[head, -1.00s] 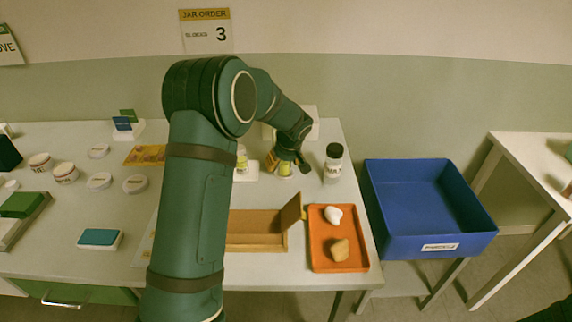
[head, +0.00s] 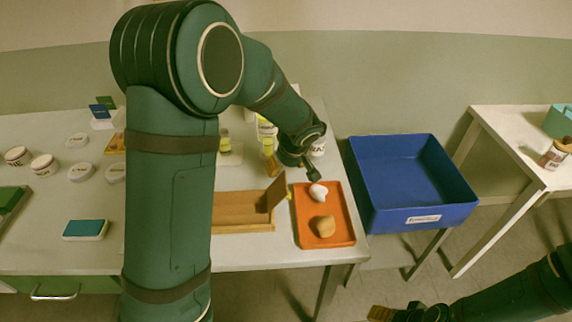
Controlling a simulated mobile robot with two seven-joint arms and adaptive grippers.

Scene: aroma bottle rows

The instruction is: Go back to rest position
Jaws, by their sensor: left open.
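My left arm reaches across the table from the left. Its left gripper (head: 292,172) is open and appears empty, near the back left corner of the orange tray (head: 343,240) and behind the wooden box (head: 243,224). A white lump (head: 318,194) and a tan lump (head: 325,226) lie in the tray. My right gripper (head: 398,314) shows at the bottom edge, low in front of the table. It is cut off, so its jaws are unclear. The left arm hides part of the table's middle.
A blue bin (head: 415,190) stands right of the table. A white-lidded jar (head: 318,146) is partly hidden behind the left gripper. Yellow-labelled bottles (head: 266,132) stand at the back. A side table (head: 520,150) is at the far right.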

